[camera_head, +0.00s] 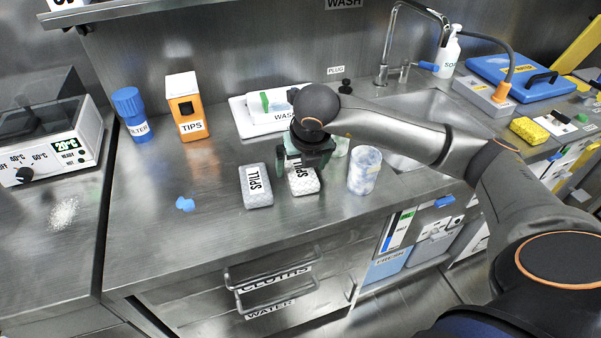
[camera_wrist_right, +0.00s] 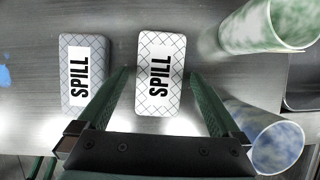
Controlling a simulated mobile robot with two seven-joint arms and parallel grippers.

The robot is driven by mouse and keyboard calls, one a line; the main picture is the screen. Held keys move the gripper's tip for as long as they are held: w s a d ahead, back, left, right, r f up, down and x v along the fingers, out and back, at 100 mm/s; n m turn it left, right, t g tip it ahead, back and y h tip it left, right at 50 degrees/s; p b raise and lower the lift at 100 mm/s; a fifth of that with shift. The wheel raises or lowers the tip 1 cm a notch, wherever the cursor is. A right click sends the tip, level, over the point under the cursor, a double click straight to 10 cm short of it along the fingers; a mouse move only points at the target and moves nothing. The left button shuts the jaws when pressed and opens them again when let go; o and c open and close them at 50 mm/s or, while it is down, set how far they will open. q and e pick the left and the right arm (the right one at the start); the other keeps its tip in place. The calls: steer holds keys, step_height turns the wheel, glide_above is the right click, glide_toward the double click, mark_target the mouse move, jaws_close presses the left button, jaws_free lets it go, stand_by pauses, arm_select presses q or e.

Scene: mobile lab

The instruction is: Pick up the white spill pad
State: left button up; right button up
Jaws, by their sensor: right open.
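The white spill pad (camera_head: 303,182) lies flat on the steel counter, its SPILL label partly covered by my gripper in the head view. A greyer spill pad (camera_head: 257,187) lies just to its left. In the right wrist view the white pad (camera_wrist_right: 160,75) is at the middle and the grey one (camera_wrist_right: 84,75) at the left. My right gripper (camera_head: 304,172) points down over the white pad. Its green fingers are open, one to each side of the white pad in the wrist view. I cannot tell how far above the counter the fingertips are. My left gripper is not in view.
A blue-and-white mottled cup (camera_head: 364,172) stands close right of the white pad. A greenish cup (camera_wrist_right: 268,25) shows in the wrist view. A wash tray (camera_head: 242,122), a tips box (camera_head: 187,108) and a blue filter bottle (camera_head: 131,112) stand behind. The front-left counter is mostly clear.

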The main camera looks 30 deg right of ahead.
steer(key=shift+w+f, duration=0.15)
steer(key=shift+f, duration=0.15)
steer(key=shift+c, duration=0.4)
steer(key=c, duration=1.2)
